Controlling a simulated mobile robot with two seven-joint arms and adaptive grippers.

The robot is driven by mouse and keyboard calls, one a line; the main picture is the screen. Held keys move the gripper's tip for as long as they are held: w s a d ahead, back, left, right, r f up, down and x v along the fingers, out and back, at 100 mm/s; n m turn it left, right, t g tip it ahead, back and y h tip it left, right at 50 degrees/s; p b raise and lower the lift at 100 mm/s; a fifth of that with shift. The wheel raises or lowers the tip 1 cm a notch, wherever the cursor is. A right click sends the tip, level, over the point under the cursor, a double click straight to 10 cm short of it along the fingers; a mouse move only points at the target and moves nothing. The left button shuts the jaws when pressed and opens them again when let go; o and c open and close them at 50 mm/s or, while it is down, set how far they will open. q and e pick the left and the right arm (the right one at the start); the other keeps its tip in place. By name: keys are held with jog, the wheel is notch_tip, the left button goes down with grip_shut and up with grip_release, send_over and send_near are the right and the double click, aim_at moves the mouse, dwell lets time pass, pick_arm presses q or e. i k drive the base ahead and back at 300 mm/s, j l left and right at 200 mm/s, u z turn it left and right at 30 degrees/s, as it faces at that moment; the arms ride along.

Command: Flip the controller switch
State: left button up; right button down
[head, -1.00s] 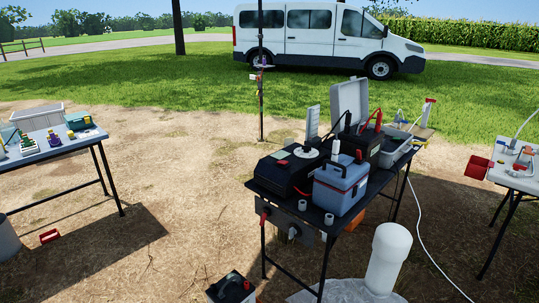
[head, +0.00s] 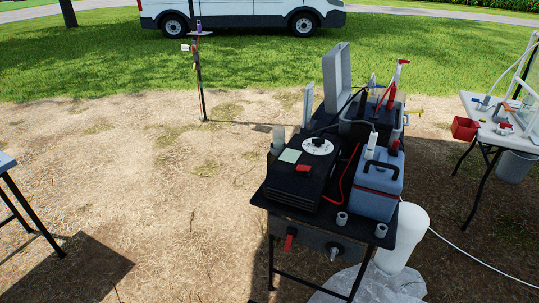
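A black box (head: 295,186), which looks like the controller, sits on the near left part of the dark table. Its top carries a round white dial (head: 318,146), a pale green panel (head: 290,156) and a small red part (head: 303,168) that may be the switch. I cannot tell the switch's position at this size. A red lever (head: 288,243) and a grey one (head: 334,254) stick out from the panel below the tabletop. Neither of my grippers is in view.
A blue cooler (head: 376,184) stands right of the black box, with an open grey case (head: 338,76) behind. Another table (head: 510,137) stands at right. Bare ground left of the dark table is clear.

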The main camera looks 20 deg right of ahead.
aim_at(302, 167)
jog(key=i+j, duration=0.65)
jog(key=j, duration=0.2)
